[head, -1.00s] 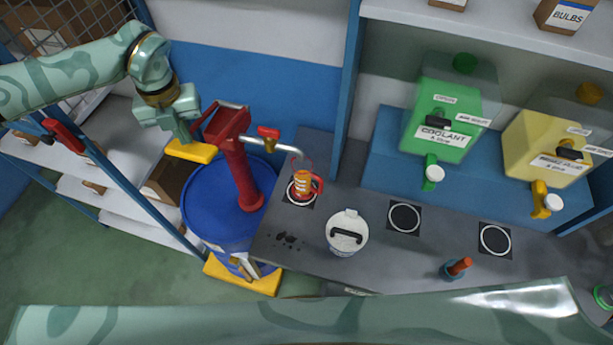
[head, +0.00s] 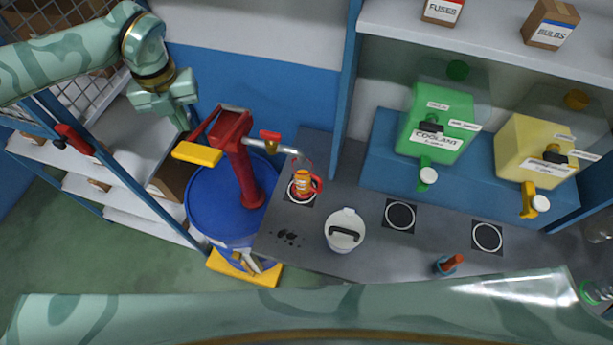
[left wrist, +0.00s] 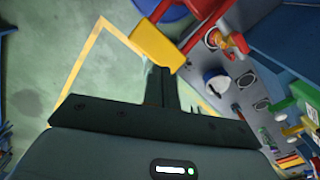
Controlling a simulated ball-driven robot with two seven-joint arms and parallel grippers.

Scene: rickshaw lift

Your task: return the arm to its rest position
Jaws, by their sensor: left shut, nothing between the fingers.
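My left arm comes in from the upper left in the head view. Its gripper (head: 181,118) hangs above and left of the red hand pump (head: 238,160), with empty fingers held together. The pump stands on a blue drum (head: 212,215) and its lever ends in a yellow grip (head: 197,154). The fingers look apart from that grip, a little above it in the picture. In the left wrist view the shut fingers (left wrist: 162,85) show just below the yellow grip (left wrist: 157,45). My other arm crosses the bottom of the head view; its gripper is out of view.
A red and orange can (head: 303,183) stands under the pump's spout on the grey bench (head: 350,195). A white lidded pail (head: 345,231) stands beside it. Green (head: 436,130) and yellow (head: 535,150) tanks sit on a blue step. A blue-framed shelf rack (head: 110,150) is close left of the gripper.

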